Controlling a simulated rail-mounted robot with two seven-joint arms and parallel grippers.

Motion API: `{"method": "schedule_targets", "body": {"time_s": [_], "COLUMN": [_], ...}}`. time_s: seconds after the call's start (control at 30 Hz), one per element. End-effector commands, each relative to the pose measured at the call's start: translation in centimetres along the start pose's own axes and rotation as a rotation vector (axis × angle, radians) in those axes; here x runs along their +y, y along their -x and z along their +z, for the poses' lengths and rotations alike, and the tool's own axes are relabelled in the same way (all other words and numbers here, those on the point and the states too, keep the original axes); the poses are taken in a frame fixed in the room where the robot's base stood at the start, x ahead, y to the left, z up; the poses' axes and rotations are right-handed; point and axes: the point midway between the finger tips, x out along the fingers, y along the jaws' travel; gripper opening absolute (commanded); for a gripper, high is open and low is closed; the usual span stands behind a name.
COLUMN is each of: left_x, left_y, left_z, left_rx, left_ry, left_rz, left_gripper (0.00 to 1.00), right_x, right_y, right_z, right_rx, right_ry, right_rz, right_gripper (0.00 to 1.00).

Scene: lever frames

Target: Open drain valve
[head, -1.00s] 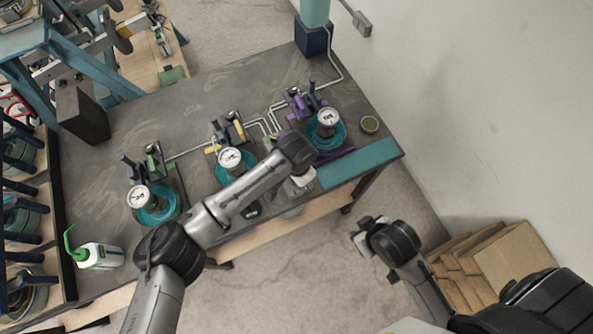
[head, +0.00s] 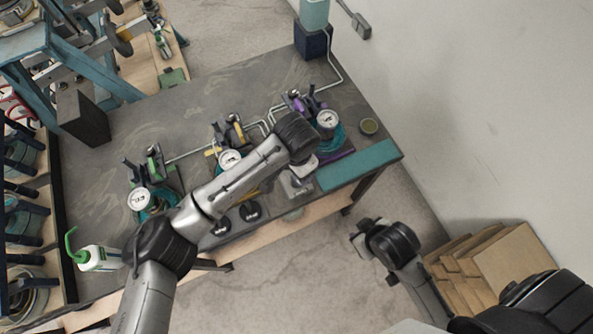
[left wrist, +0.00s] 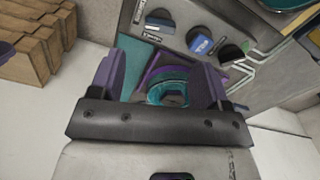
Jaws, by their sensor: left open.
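Three stations with round white gauges stand on the dark bench: one by green lever parts (head: 155,165), one by yellow lever parts (head: 238,132) and one by purple lever parts (head: 299,104). I cannot tell which is the drain valve. My left gripper (head: 303,170) is above the bench front near the purple station, partly hidden by its wrist. In the left wrist view its purple fingers (left wrist: 157,85) are apart, with a teal ring (left wrist: 168,88) and purple frame seen beyond them. Labelled knobs, including a blue one (left wrist: 200,42), show there too. My right gripper (head: 361,238) hangs off the bench over the floor.
A green-spouted white bottle (head: 98,257) stands at the bench's left front. A dark box (head: 84,114) is at the back left. A teal mat (head: 358,166) covers the right front corner, near a small round tin (head: 369,126). Cardboard boxes (head: 510,258) stand at lower right.

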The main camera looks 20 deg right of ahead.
Motion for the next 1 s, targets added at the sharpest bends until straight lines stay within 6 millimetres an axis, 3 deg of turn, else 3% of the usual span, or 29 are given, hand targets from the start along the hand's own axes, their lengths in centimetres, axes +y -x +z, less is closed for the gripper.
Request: {"method": "schedule_targets", "body": {"time_s": [0.2,0.4,1.0], "left_x": [0.0,0.0,0.0], "left_y": [3.5,5.1,5.5], "left_z": [0.0,0.0,0.0], "left_rx": [0.0,0.0,0.0], "left_ry": [-0.001,-0.001,-0.001], "left_rz": [-0.001,-0.001,0.0], "left_gripper": [0.7,0.7,0.7], "right_x": [0.2,0.3,0.0], "right_y": [0.1,0.1,0.1], "right_z": [0.0,0.0,-0.1], "right_rx": [-0.001,-0.001,0.0], "right_ry": [0.007,0.008,0.0], "right_rz": [0.005,0.007,0.0], "right_gripper": [0.38,0.38,0.38]}}
